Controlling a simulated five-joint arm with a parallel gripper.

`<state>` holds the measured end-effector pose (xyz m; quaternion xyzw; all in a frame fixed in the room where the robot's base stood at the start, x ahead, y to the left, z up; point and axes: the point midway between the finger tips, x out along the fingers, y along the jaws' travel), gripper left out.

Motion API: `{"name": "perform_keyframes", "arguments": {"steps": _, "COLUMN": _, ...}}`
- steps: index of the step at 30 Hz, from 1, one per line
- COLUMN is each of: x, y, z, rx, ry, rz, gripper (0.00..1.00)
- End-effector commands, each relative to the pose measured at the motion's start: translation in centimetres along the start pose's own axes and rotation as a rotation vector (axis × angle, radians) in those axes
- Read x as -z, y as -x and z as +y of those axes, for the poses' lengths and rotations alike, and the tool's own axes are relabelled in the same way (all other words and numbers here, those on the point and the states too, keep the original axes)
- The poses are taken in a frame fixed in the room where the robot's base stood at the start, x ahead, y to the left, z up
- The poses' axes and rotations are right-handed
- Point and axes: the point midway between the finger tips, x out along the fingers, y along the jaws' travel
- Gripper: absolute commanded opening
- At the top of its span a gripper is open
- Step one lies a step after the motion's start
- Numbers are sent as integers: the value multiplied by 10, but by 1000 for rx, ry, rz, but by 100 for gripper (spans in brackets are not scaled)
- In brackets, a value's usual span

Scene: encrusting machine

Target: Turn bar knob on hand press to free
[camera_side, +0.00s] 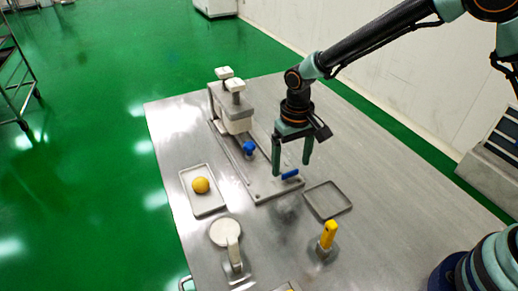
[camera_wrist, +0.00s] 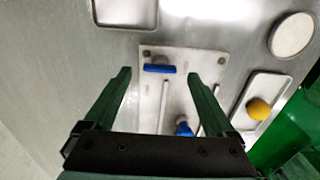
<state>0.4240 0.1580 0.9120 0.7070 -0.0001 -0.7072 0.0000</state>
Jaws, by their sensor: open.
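The hand press (camera_side: 232,112) is a light grey machine on a flat base plate on the steel table. A blue bar knob (camera_side: 290,174) sits at the near end of that plate. My gripper (camera_side: 291,168) is open and empty, its green fingers pointing down above the bar knob. In the wrist view, the bar knob (camera_wrist: 159,68) shows between the fingertips of my gripper (camera_wrist: 160,73), its long side running from one finger toward the other. Clear gaps show at both ends. I cannot tell the exact height above it.
A second blue knob (camera_side: 249,148) stands farther back on the plate. A tray with a yellow ball (camera_side: 201,185) lies to the left, an empty tray (camera_side: 328,200) to the right. A yellow-handled lever (camera_side: 328,236) and a round-topped white device (camera_side: 225,233) stand in front.

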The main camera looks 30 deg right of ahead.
Motion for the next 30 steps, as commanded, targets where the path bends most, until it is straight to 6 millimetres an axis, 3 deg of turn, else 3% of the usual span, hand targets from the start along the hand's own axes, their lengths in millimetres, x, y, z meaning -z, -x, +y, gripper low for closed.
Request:
{"name": "perform_keyframes", "arguments": {"steps": 6, "x": 0, "y": -21, "z": 0, "rx": 0, "ry": 0, "rz": -1, "gripper": 90}}
{"name": "perform_keyframes", "arguments": {"steps": 16, "x": 0, "y": -25, "z": 0, "rx": 0, "ry": 0, "rz": 1, "gripper": 90}}
{"name": "perform_keyframes", "arguments": {"steps": 17, "x": 0, "y": -25, "z": 0, "rx": 0, "ry": 0, "rz": 1, "gripper": 86}}
{"name": "perform_keyframes", "arguments": {"steps": 23, "x": 0, "y": -24, "z": 0, "rx": 0, "ry": 0, "rz": 1, "gripper": 10}}
{"name": "perform_keyframes", "arguments": {"steps": 24, "x": 0, "y": -24, "z": 0, "rx": 0, "ry": 0, "rz": 1, "gripper": 4}}
{"name": "perform_keyframes", "arguments": {"steps": 30, "x": 0, "y": -24, "z": 0, "rx": 0, "ry": 15, "rz": 1, "gripper": 4}}
